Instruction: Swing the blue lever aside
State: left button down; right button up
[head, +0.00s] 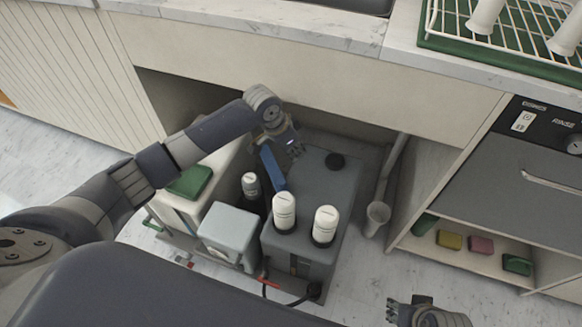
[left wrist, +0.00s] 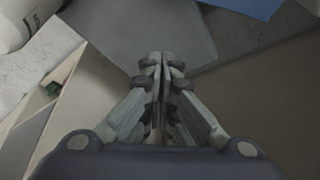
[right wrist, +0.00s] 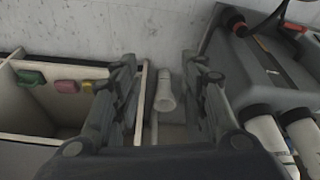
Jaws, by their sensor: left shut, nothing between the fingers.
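The blue lever (head: 271,167) is a flat bar on top of the dark grey machine (head: 325,180), near its far left edge in the head view. My left gripper (head: 291,147) is at the lever's far end, shut and empty; whether it touches the lever cannot be told. In the left wrist view its fingers (left wrist: 161,58) are closed together, and a piece of the blue lever (left wrist: 245,8) shows at the top edge, apart from the fingertips. My right gripper (head: 393,310) shows at the bottom of the head view. In the right wrist view its fingers (right wrist: 165,75) are spread and empty.
White-capped bottles (head: 284,212) stand at the machine's near end. A pale grey box (head: 229,236) and a green block (head: 190,182) lie left. The counter (head: 250,50) overhangs the recess behind. A pale funnel-ended pipe (head: 378,215) and a shelf with sponges (head: 449,240) are right.

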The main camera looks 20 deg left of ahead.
pick_arm(q)
jog(key=shift+a+r, duration=0.1)
jog(key=shift+a, duration=0.4)
pick_arm(e)
jog(key=shift+s+d+f+g, duration=0.15)
jog(key=shift+s+g, duration=0.15)
jog(key=shift+s, duration=0.15)
pick_arm(q)
jog(key=b+x, duration=0.2)
jog(key=x, duration=0.3)
jog(key=b+x, duration=0.2)
jog(key=x, duration=0.3)
jog(key=shift+s+f, duration=0.2)
jog(key=shift+s+a+f, duration=0.1)
jog(key=shift+s+a, duration=0.95)
jog(key=shift+s, duration=0.1)
jog(key=shift+s+a, duration=0.25)
jog(key=shift+s, duration=0.1)
pick_arm(e)
jog(key=v, duration=0.6)
jog(key=shift+r, duration=0.35)
pick_arm(q)
jog(key=shift+s, duration=0.1)
